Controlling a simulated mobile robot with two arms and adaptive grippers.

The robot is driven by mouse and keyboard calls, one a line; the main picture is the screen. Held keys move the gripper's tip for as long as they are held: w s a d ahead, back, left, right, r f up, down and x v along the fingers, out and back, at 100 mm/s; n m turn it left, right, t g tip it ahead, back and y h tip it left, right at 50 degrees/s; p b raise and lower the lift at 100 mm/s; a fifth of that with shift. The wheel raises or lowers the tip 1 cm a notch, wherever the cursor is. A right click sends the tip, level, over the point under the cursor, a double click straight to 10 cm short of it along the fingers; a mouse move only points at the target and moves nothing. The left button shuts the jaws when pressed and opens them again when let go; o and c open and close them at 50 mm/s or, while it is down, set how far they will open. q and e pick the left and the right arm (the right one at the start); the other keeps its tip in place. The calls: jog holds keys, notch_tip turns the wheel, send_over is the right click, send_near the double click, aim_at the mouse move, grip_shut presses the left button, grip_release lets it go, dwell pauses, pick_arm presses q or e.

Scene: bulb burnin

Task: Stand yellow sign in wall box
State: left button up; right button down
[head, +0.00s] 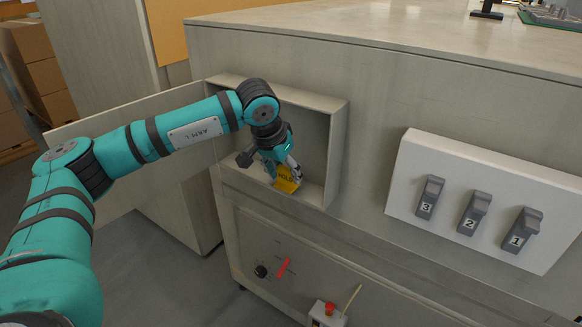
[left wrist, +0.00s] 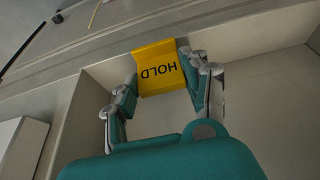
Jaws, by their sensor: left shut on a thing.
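The yellow sign (head: 287,179), marked HOLD, is inside the open wall box (head: 337,150), low and near its front edge. In the left wrist view the sign (left wrist: 158,70) sits between the two fingers of my left gripper (left wrist: 160,84), its lettering upside down in that picture. My left gripper (head: 284,172) reaches down into the box and is shut on the sign. The sign looks close to the box floor, but I cannot tell if it touches. The gripper and wrist hide part of the box's inside. My right gripper is not in view.
The box's door (head: 150,140) stands open to the left. A white panel with three numbered switches (head: 470,205) is on the cabinet face at right. Below are a black knob (head: 261,271), a red lever (head: 283,268) and a red button box (head: 328,314).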

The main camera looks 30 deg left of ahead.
pick_arm(q)
jog(key=w, duration=0.3)
jog(key=shift+d, duration=0.2)
jog(key=shift+s+a+f, duration=0.1)
jog(key=shift+s+f, duration=0.1)
jog(key=shift+f, duration=0.1)
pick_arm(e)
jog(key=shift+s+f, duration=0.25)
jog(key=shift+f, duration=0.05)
pick_arm(q)
jog(key=shift+f, duration=0.1)
jog(key=o, duration=1.3)
jog(key=shift+c, duration=0.2)
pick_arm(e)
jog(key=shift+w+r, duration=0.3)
